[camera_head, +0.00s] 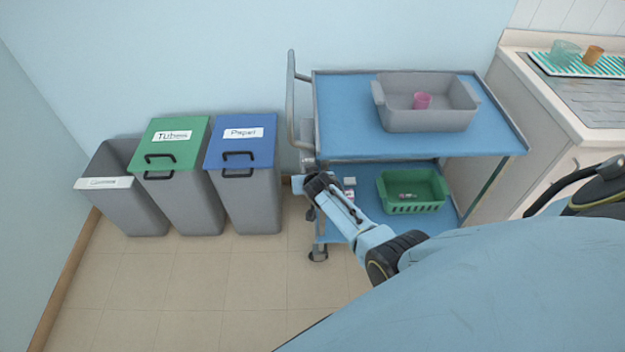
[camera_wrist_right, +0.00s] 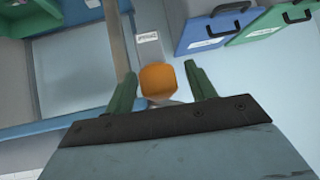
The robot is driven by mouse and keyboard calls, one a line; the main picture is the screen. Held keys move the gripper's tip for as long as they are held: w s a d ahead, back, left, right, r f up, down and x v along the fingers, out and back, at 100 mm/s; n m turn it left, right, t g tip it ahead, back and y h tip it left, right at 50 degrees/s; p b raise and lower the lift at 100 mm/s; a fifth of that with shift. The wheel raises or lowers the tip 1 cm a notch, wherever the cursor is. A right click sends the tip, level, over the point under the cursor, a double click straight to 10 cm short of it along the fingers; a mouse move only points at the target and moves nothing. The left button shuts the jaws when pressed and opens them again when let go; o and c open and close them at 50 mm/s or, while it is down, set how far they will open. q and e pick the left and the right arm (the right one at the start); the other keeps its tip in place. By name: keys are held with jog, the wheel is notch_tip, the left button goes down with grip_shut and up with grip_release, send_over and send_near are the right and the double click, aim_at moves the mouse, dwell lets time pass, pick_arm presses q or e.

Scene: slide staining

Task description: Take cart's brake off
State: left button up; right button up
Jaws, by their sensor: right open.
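The cart (camera_head: 350,143) stands against the wall, with blue shelves and a grey upright handle (camera_head: 292,105) at its left end. My right gripper (camera_head: 314,192) is at that left end, below the top shelf. In the right wrist view it (camera_wrist_right: 160,70) is open, its two green fingers on either side of an orange block (camera_wrist_right: 158,80), which looks like the brake control. I cannot tell whether the fingers touch it. In the head view the gripper and arm hide the orange block. A small label (camera_wrist_right: 147,38) beside it is too blurred to read. My left gripper is out of view.
A grey tub (camera_head: 425,120) with a pink cup (camera_head: 422,101) is on the top shelf; a green basket (camera_head: 412,208) is below. Blue-lidded (camera_head: 240,143), green-lidded (camera_head: 172,133) and open grey (camera_head: 118,190) bins stand left. A counter (camera_head: 545,88) is right. Floor in front is clear.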

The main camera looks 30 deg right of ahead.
jog(key=p+v, duration=0.4)
jog(key=v, duration=0.8)
jog(key=shift+r, duration=0.1)
jog(key=s+a+f+n+g+y+b, duration=0.1)
jog(key=s+a+f, duration=0.1)
jog(key=s+f, duration=0.45)
jog(key=s+a+f+n+g+y+b, duration=0.1)
jog(key=s+a+f+n+g, duration=0.2)
jog(key=f, duration=0.6)
jog(key=s+f+n+g+b, duration=0.1)
jog(key=s+f, duration=0.5)
jog(key=s, duration=0.5)
jog(key=s+a+f+n+g+y+b, duration=0.1)
jog(key=s+f+g+b, duration=0.1)
jog(key=s+f, duration=0.5)
jog(key=s+f+n+g+b, duration=0.1)
jog(key=s+f, duration=0.5)
jog(key=s, duration=1.1)
jog(key=shift+a+f, duration=0.2)
jog(key=shift+f, duration=0.2)
jog(key=shift+w, duration=0.1)
